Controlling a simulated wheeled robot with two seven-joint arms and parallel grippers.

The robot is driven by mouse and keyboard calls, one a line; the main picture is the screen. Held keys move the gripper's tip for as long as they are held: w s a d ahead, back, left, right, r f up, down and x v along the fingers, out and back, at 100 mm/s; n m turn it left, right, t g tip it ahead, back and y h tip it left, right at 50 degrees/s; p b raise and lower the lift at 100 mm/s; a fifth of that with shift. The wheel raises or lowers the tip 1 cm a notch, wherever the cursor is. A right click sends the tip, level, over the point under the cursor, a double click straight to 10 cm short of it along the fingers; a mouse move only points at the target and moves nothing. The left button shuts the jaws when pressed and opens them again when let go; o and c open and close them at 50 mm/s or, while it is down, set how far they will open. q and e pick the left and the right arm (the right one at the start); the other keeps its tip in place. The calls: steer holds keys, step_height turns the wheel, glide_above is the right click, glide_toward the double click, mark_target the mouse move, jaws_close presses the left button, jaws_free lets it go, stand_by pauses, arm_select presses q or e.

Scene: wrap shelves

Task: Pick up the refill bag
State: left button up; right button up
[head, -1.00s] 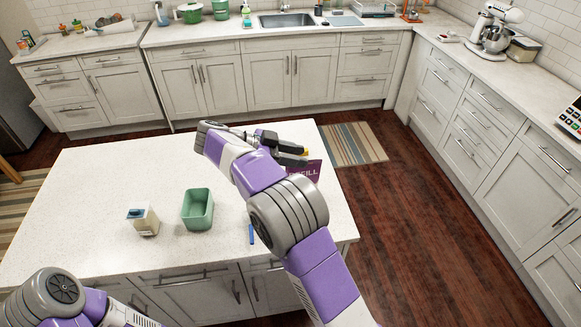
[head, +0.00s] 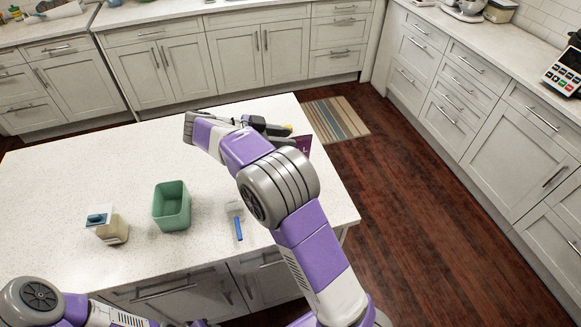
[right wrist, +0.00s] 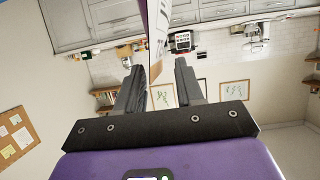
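The purple refill bag (head: 304,147) stands near the right edge of the white counter, mostly hidden behind my right arm and gripper in the head view. In the right wrist view the bag (right wrist: 157,28) shows nearly edge-on, as a purple and white strip between the finger lines. My right gripper (head: 285,133) is at the bag. In the wrist view its two fingers (right wrist: 160,78) are apart, with the bag between them and closer to the left finger. I cannot tell whether that finger touches it. My left gripper is out of view; only part of the left arm shows.
A green open bin (head: 172,208), a small container with a blue-topped lid (head: 108,226) and a blue-handled tool (head: 238,228) are on the counter's front part. The counter's left and back are clear. A striped rug (head: 336,120) lies on the floor beyond.

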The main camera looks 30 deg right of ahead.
steer(key=shift+x, duration=1.45)
jaws_close()
